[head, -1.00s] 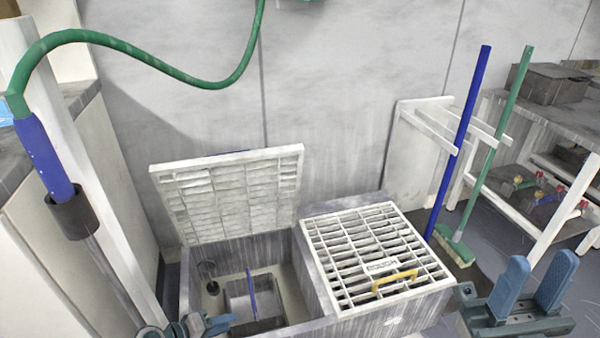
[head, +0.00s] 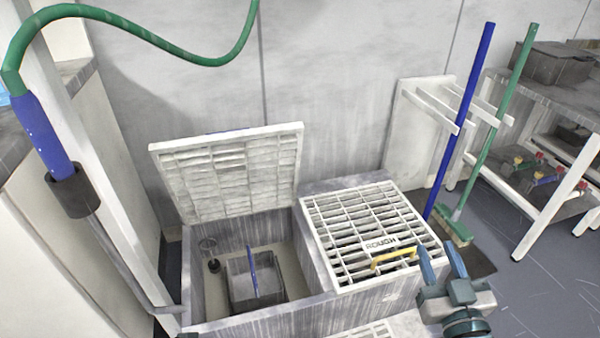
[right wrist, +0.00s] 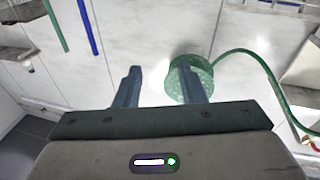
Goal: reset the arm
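My right gripper (head: 441,262) is at the lower right of the head view, just right of the grate marked ROUGH and its yellow handle. Its two blue fingers stand apart with nothing between them. In the right wrist view the fingers (right wrist: 160,88) are also spread and empty, with a pale wall beyond them.
A closed grate (head: 350,217) with a yellow handle (head: 394,255) covers the right basin. The left basin's lid (head: 230,175) stands raised, with a grey box (head: 240,280) inside. A blue pole (head: 468,110) and green broom (head: 500,120) lean at right. A green hose (head: 150,42) hangs at left.

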